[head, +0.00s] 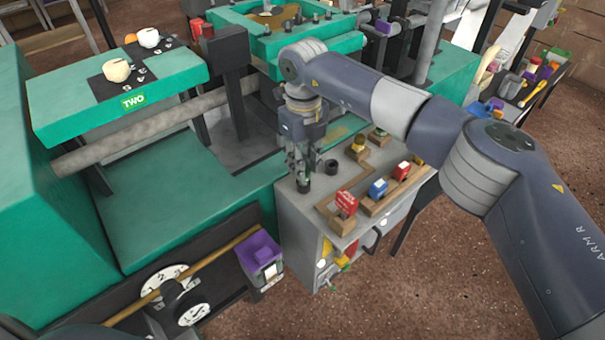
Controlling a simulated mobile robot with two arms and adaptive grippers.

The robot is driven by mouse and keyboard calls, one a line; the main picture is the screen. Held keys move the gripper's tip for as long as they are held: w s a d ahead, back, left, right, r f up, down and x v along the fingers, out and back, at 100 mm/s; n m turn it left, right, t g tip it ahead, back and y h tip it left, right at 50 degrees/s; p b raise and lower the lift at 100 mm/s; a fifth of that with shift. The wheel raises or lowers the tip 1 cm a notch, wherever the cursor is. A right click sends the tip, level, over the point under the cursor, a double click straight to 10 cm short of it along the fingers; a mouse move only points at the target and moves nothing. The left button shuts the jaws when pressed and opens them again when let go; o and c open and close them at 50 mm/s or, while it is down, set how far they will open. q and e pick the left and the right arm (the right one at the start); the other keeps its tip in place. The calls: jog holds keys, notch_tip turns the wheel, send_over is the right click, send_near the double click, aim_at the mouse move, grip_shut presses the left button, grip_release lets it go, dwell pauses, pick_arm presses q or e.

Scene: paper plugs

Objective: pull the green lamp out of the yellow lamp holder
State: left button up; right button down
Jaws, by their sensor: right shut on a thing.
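My right gripper (303,178) points down over the left part of a grey cabinet top (292,207). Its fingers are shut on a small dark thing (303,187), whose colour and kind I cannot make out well. A small yellow piece (357,144) stands on a wooden base right of the gripper. Another small piece with yellow and green (378,135) stands behind it. I cannot tell which of these is the yellow lamp holder, and no green lamp shows clearly. My left gripper is not in view.
A short dark cylinder (331,166) stands just right of the gripper. Red (346,202), blue (378,188) and another red block (401,170) stand on wooden strips at the cabinet's front. A green machine (150,215) is on the left. A purple box (259,250) is below.

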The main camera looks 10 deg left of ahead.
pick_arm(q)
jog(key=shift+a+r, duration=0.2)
pick_arm(e)
jog(key=shift+r, duration=0.35)
pick_arm(q)
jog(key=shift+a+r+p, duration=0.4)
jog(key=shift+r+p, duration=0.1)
jog(key=shift+p, duration=0.15)
pick_arm(e)
jog(key=shift+r, duration=0.95)
jog(key=shift+r, duration=0.1)
jog(key=shift+r+p, duration=0.6)
jog(key=shift+r, duration=0.85)
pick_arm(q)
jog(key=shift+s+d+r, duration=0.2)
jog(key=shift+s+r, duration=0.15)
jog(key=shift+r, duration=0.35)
